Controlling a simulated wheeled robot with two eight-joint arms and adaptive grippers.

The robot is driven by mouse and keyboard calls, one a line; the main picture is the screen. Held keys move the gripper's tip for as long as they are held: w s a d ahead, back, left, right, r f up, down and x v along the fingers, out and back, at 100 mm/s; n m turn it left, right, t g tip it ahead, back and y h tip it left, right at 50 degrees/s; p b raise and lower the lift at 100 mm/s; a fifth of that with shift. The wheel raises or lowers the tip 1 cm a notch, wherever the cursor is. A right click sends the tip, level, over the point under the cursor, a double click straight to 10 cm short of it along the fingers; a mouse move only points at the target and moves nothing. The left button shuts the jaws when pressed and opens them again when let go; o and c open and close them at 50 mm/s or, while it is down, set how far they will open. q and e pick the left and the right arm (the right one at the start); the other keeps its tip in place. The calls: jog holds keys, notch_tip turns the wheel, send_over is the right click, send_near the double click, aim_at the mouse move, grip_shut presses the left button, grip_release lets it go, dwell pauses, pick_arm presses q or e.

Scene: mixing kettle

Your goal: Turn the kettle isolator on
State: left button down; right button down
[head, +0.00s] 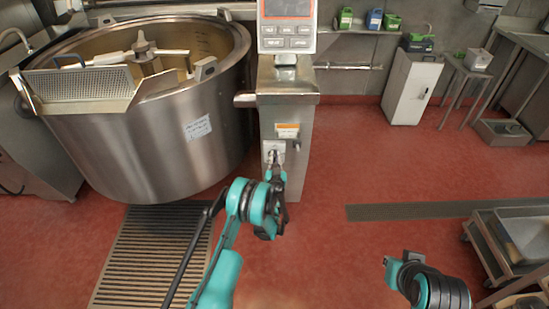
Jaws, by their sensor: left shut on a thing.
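The kettle isolator (268,146) is a small pale plate with a dark switch on the front of the steel column, under an orange-and-white label. My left gripper (273,168) is right at it, shut on the isolator's switch; the fingers hide part of the switch, so its turn position is not clear. The mixing kettle (150,130) is a large steel bowl left of the column (290,100). My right gripper (392,262) is low at the right, away from the column; its fingers are too unclear to tell their state.
A control panel (287,43) tops the column. A floor grate (150,255) lies below the kettle. A white cabinet (412,88) stands at the back, and a steel cart (515,240) is at the right.

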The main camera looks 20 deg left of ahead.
pick_arm(q)
jog(key=shift+w+d+f+m, duration=0.1)
jog(key=shift+d+f+m, duration=0.3)
jog(key=shift+m, duration=2.35)
jog(key=shift+w+d+f+m, duration=0.15)
jog(key=shift+d+f+m, duration=0.2)
jog(key=shift+m, duration=2.35)
jog(key=shift+w+d+f+m, duration=0.1)
jog(key=shift+d+f+m, duration=0.3)
jog(key=shift+m, duration=2.35)
jog(key=shift+a, duration=0.1)
jog(key=c, duration=1.6)
grip_release()
jog(key=shift+o, duration=0.2)
